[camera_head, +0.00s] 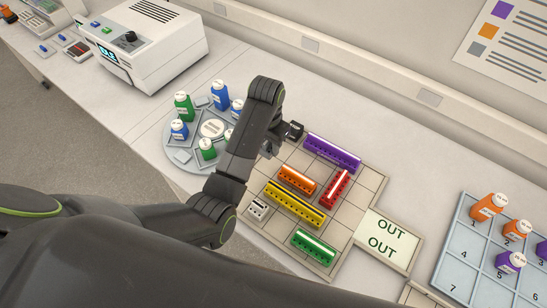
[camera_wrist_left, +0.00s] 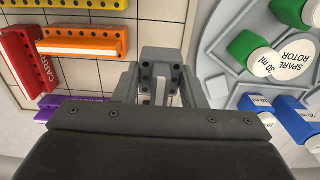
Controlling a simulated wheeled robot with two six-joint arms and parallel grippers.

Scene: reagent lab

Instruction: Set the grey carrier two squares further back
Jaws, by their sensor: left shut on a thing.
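The grey carrier (camera_wrist_left: 161,72) is a short block with dark holes and a pale strip. In the left wrist view it sits between the fingers of my left gripper (camera_wrist_left: 162,88), which is shut on it. In the head view my left gripper (camera_head: 289,132) is over the back left part of the gridded board (camera_head: 343,232), left of the purple carrier (camera_head: 332,152). My forearm covers that corner, and I cannot pick out the grey carrier there. I cannot tell whether it touches the board. My right gripper is not in view.
Orange (camera_head: 297,180), red (camera_head: 335,188), yellow (camera_head: 295,204), green (camera_head: 314,246) and small white (camera_head: 258,209) carriers stand on the board. The round rotor tray (camera_head: 178,141) with bottles is close on the left. An OUT panel (camera_head: 389,239) and a numbered rack (camera_head: 457,271) are right.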

